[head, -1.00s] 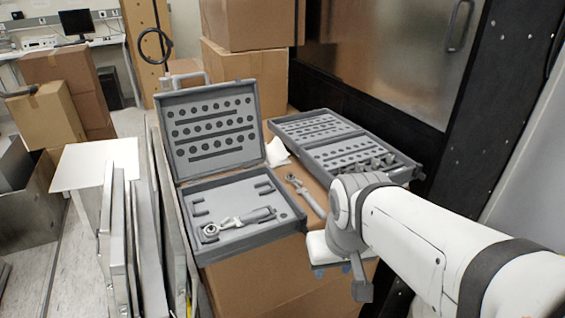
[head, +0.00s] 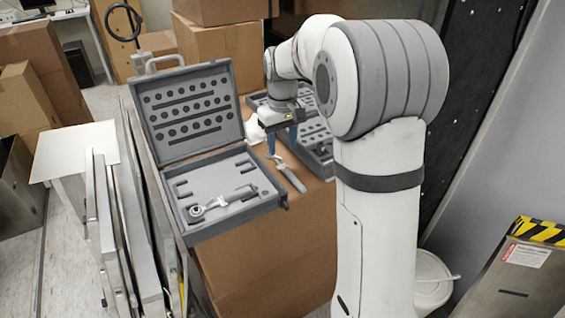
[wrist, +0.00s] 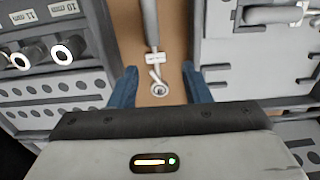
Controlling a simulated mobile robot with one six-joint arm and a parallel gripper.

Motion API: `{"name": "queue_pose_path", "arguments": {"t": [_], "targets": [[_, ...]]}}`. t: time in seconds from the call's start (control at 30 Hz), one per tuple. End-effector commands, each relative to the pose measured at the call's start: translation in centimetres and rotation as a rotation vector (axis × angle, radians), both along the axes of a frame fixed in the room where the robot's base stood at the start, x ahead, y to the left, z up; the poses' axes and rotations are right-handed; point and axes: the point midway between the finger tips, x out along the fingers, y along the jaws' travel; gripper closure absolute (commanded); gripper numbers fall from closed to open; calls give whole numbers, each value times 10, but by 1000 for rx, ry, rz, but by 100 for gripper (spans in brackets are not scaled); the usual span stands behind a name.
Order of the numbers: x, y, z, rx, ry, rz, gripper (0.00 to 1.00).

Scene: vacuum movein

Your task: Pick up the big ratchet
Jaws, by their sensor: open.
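A grey ratchet (head: 290,177) lies loose on the cardboard box top between two tool cases. In the wrist view its handle (wrist: 150,22) runs up out of the picture and its round head (wrist: 159,88) lies between my fingertips. A second ratchet (head: 222,202) lies in the open case's tray and shows partly in the wrist view (wrist: 273,15). I cannot tell for sure which is the big one. My gripper (head: 282,142) is open and empty, pointing down above the loose ratchet's head end. Its blue fingers show in the wrist view (wrist: 160,90), one on each side of the head.
The open grey case (head: 245,210) stands close on the left with its lid up. A second case with sockets (wrist: 50,75) lies close on the other side, partly hidden by my arm in the head view. Bare cardboard (wrist: 175,40) is a narrow strip between them.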

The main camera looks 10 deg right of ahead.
Motion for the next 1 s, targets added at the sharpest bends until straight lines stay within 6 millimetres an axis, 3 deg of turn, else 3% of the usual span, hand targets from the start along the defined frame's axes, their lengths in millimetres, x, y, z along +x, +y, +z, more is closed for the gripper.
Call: {"name": "queue_pose_path", "arguments": {"t": [0.2,0.7,1.0], "targets": [[13,0,-12,0,15,17,56],[8,-7,-75,1,15,17,56],[8,-7,-82,0,10,18,56]]}}
